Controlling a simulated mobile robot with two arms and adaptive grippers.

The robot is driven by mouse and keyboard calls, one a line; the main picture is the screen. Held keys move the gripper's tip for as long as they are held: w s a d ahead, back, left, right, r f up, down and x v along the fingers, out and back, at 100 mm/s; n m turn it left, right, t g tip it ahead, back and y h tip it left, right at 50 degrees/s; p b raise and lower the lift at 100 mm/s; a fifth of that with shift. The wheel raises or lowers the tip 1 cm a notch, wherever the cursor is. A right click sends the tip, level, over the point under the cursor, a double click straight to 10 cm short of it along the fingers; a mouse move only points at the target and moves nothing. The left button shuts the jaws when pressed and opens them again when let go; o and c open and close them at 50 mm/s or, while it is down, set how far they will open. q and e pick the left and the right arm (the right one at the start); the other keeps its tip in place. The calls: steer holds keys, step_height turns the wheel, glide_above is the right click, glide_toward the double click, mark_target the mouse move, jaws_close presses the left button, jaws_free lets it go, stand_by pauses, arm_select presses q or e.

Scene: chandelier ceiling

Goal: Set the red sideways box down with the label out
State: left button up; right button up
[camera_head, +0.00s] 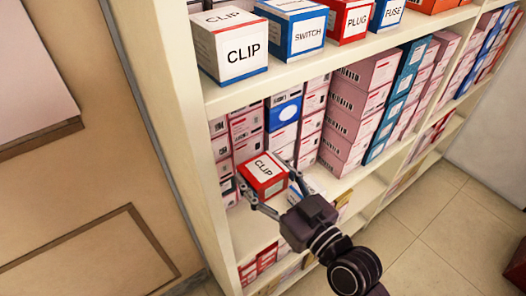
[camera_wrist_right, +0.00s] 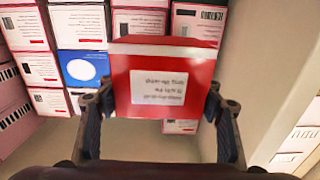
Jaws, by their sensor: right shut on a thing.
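The red box (camera_head: 262,175) is held at the front of the middle shelf (camera_head: 331,184), at its left end. In the head view its white CLIP label faces up and toward me. In the right wrist view the red box (camera_wrist_right: 172,70) shows a red face with a smaller white label whose text appears upside down. My right gripper (camera_head: 267,183) is shut on the box, one finger on each side; both fingers also show in the wrist view (camera_wrist_right: 158,108). I cannot tell whether the box touches the shelf. My left gripper is not in view.
Stacks of pink boxes (camera_head: 247,124) and a blue-faced box (camera_head: 284,114) stand behind the red box. More pink boxes (camera_head: 350,119) stand to the right. Labelled CLIP (camera_head: 230,48) and SWITCH (camera_head: 292,31) boxes sit on the shelf above. The left upright (camera_head: 190,150) is close by.

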steer(key=shift+r, duration=0.25)
steer(key=s+d+f+m+t+h, duration=0.1)
steer(key=s+d+f+m+h, duration=0.1)
steer(key=s+d+h, duration=0.3)
steer(key=s+d+f+m+t+h, duration=0.1)
steer(key=s+d+m+h, duration=0.4)
steer(key=d, duration=0.9)
steer(key=shift+s+d+f+t+h, duration=0.15)
steer(key=shift+f+t+h, duration=0.2)
steer(key=shift+t, duration=0.35)
steer(key=n+g+y, duration=0.3)
steer(key=n+y, duration=0.4)
steer(key=y, duration=0.4)
glide_toward(274, 177)
steer(key=w+d+f, duration=0.1)
steer(key=w+f, duration=0.1)
steer(key=w, duration=0.3)
steer(key=shift+w+a+r+n+g+y, duration=0.45)
steer(key=shift+a+n+g+y, duration=0.4)
steer(key=shift+a+g, duration=0.3)
steer(key=shift+w+a+r+n+g+y, duration=0.35)
steer(key=shift+w+a+n+g+y, duration=0.2)
steer(key=shift+a+n+g+y, duration=0.45)
steer(key=shift+w+a+r+n+g+y, duration=0.55)
steer(key=shift+a+n+g, duration=0.2)
steer(key=shift+a+g, duration=0.5)
steer(key=shift+n+g+y, duration=0.3)
steer(key=shift+y, duration=0.05)
